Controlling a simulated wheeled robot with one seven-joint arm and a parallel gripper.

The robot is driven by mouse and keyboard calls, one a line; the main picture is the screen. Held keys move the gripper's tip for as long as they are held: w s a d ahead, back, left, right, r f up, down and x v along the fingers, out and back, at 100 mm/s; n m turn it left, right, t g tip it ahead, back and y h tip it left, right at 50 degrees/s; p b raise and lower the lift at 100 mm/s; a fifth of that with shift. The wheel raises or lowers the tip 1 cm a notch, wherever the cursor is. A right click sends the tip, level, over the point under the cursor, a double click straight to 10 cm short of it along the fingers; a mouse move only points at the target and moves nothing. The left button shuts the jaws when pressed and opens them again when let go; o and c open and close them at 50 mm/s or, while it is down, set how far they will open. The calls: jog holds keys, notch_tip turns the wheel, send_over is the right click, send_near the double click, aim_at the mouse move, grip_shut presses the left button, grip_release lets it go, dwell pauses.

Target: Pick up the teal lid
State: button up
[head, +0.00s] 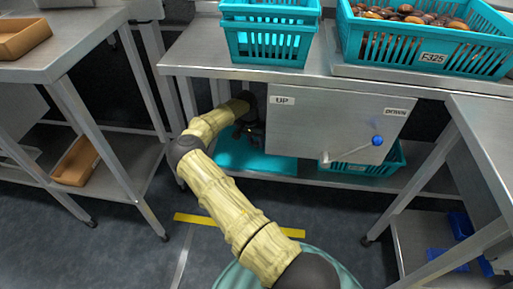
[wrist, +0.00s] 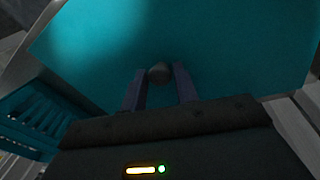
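The teal lid (head: 262,165) lies flat, or nearly so, on the lower shelf beneath the steel table. It fills much of the wrist view (wrist: 225,40), with a small dark round knob (wrist: 159,73) on it. In the head view my gripper (head: 252,130) is dark and partly hidden under the table. I cannot tell whether the lid touches the shelf.
A steel panel (head: 320,118) with a blue-knobbed lever (head: 377,140) hangs right of my arm. A teal crate (head: 375,163) stands on the shelf to the right; teal slats (wrist: 35,115) show at left in the wrist view. The tabletop and table legs crowd my arm.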

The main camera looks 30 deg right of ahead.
grip_shut()
